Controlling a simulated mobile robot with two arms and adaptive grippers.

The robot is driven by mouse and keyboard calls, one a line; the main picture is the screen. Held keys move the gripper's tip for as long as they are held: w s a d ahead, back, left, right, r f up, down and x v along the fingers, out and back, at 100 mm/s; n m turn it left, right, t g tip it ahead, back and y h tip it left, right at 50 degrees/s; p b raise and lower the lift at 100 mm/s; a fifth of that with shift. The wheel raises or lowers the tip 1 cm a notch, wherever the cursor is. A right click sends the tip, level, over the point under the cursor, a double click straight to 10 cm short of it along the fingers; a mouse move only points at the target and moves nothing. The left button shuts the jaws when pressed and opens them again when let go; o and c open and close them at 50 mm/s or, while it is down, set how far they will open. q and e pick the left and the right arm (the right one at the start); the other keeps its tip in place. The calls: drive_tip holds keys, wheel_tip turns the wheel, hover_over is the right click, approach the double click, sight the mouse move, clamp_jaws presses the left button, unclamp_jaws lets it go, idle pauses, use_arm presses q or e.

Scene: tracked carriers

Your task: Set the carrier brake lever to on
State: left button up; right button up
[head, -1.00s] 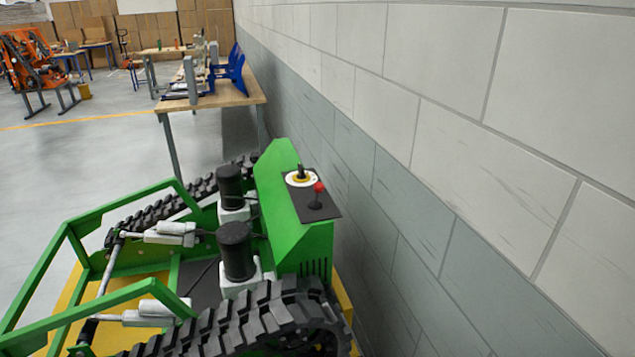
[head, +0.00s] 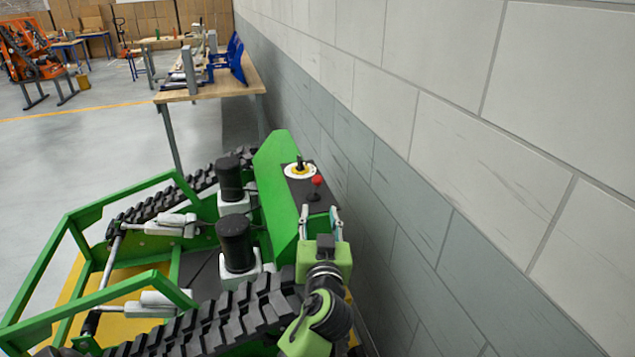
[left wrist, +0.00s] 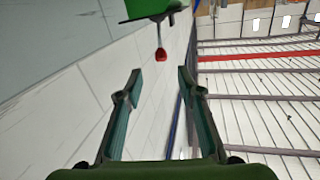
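The green tracked carrier (head: 283,190) stands beside the wall. Its black control panel (head: 330,200) bears a short lever with a red knob (head: 317,181) and a black switch (head: 300,164) on a white and yellow dial. No label is readable. My left gripper (head: 320,212) is open just on the near side of the red-knobbed lever, its fingers pointing at the panel. In the left wrist view the red knob (left wrist: 161,54) shows beyond the gap between the open fingers (left wrist: 160,80), apart from both. My right gripper is out of view.
The grey block wall (head: 420,190) runs close along the panel's right side. Black tracks (head: 230,320) and black cylinders (head: 236,243) lie to the left of the gripper. A wooden workbench (head: 225,88) stands beyond the carrier. Open floor (head: 60,160) is on the left.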

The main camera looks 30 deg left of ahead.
sight(317, 184)
use_arm(q)
drive_tip(key=p+x, duration=0.1)
drive_tip(key=x, duration=0.3)
drive_tip(key=p+x, duration=0.1)
drive_tip(key=x, duration=0.3)
drive_tip(key=r+p+x, duration=0.1)
drive_tip(key=p+x, duration=0.1)
drive_tip(key=x, duration=0.2)
drive_tip(key=shift+w+a, duration=0.2)
drive_tip(key=shift+w, duration=0.05)
drive_tip(key=shift+w+a+f, duration=0.1)
drive_tip(key=shift+w+a, duration=0.25)
drive_tip(key=shift+w, duration=0.2)
clamp_jaws()
